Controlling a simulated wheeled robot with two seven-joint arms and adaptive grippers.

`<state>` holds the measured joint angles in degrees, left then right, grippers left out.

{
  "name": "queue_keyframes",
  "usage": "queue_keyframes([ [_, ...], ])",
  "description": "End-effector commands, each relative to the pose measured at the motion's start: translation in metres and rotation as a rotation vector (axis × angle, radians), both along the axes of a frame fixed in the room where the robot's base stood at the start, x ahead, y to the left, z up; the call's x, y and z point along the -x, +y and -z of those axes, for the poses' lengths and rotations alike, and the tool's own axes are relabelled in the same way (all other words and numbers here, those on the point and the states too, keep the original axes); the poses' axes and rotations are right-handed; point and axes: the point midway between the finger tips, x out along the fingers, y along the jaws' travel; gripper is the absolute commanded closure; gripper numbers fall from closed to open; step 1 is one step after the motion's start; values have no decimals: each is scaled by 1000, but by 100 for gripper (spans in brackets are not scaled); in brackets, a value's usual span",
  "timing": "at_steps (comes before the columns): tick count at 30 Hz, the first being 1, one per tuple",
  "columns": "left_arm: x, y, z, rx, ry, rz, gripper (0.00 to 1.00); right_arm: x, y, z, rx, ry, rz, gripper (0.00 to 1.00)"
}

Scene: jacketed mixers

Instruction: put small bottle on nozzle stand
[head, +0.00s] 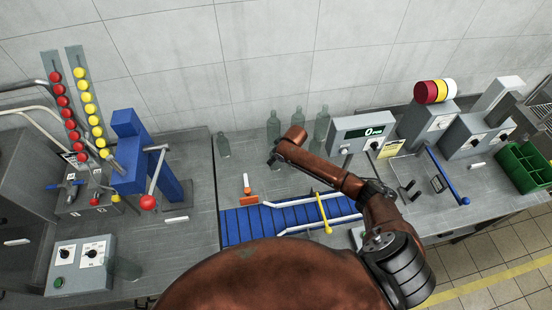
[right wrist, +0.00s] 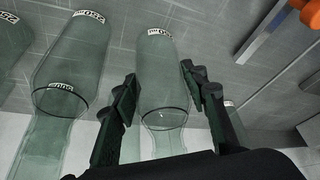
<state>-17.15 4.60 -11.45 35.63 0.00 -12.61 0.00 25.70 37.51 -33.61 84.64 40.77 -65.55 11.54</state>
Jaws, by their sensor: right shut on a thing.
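My right gripper (head: 272,157) reaches over the bench beside the glass bottles by the back wall. In the right wrist view its two dark fingers (right wrist: 159,76) are shut on a clear greenish bottle (right wrist: 165,95) with a 250 label, one finger on each side. Which bottle this is in the head view is partly hidden by the gripper. Other clear bottles stand nearby, one alone at the left (head: 224,147) and others behind (head: 321,124). A blue stand (head: 160,160) with a red-knobbed lever is at the left; it may be the nozzle stand. My left gripper is out of view.
A blue conveyor (head: 258,224) with white rails and a yellow bar lies in front of the bottles. A scale display (head: 361,131) stands to the right, and a green crate (head: 522,165) at far right. A control box (head: 80,266) is at front left.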

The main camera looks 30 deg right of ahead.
Motion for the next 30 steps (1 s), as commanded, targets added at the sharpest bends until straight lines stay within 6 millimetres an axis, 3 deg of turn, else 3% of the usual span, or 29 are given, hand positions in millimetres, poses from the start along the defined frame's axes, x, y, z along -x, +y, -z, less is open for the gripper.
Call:
queue_keyframes([
  [13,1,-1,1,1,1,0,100,-1,0,8,0,-2,0,89],
  [14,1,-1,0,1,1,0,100,0,0,8,1,-1,0,58],
  [21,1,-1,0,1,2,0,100,0,0,8,1,-1,0,42],
  [30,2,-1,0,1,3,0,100,0,0,5,1,-3,0,42],
])
